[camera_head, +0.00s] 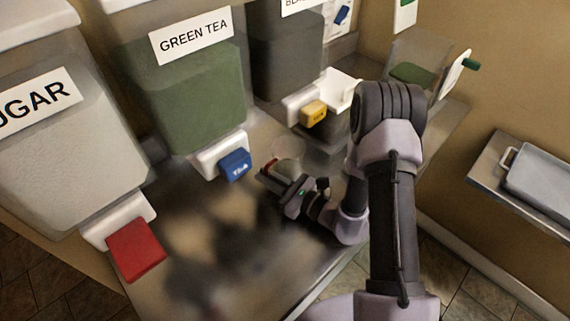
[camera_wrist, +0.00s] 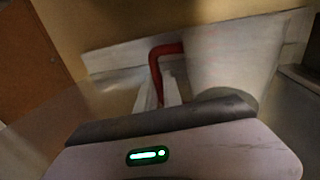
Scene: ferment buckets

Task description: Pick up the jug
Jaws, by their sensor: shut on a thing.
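The jug (camera_head: 289,152) is a translucent pale vessel with a red handle. It is at the steel counter in the head view, right of the blue tap. In the wrist view the jug (camera_wrist: 236,52) fills the upper right, and its red handle (camera_wrist: 157,62) runs down between my fingers. My gripper (camera_head: 270,178) is at the jug's near side, shut on the red handle. The wrist view shows my gripper (camera_wrist: 160,92) from behind, with the handle's lower end hidden. I cannot tell whether the jug's base touches the counter.
The green tea bucket (camera_head: 195,95) with a blue tap (camera_head: 235,165) stands left of the jug. A sugar bucket (camera_head: 65,160) with a red tap (camera_head: 136,250) is farther left. A yellow tap (camera_head: 313,113) is behind. The steel counter (camera_head: 225,265) is clear in front.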

